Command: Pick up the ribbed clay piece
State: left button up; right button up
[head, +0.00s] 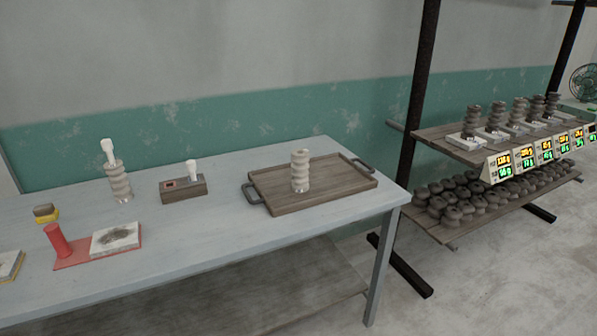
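A pale, ribbed clay piece (300,172) stands upright on a brown wooden tray (335,196) at the right end of the table. A second ribbed, pale cylinder (119,185) stands upright at the back left of the table, with a white-topped object (108,150) rising out of it. Several darker ribbed pieces (519,110) stand on the upper shelf at the right. I cannot tell from the picture alone which ribbed piece the task means. Neither of my grippers is in view.
The grey table (225,232) also holds a small wooden box (184,190) with a white knob, a red cylinder (56,240) on a red board, and a stained white slab (115,240). A shelf rack (455,152) with dark lumps and number displays stands right. The table's front right is clear.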

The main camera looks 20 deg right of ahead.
aim_at(300, 158)
jog(key=i+l+z, duration=0.35)
jog(key=l, duration=0.2)
jog(key=i+l+z, duration=0.35)
jog(key=l, duration=0.15)
jog(key=k, duration=0.1)
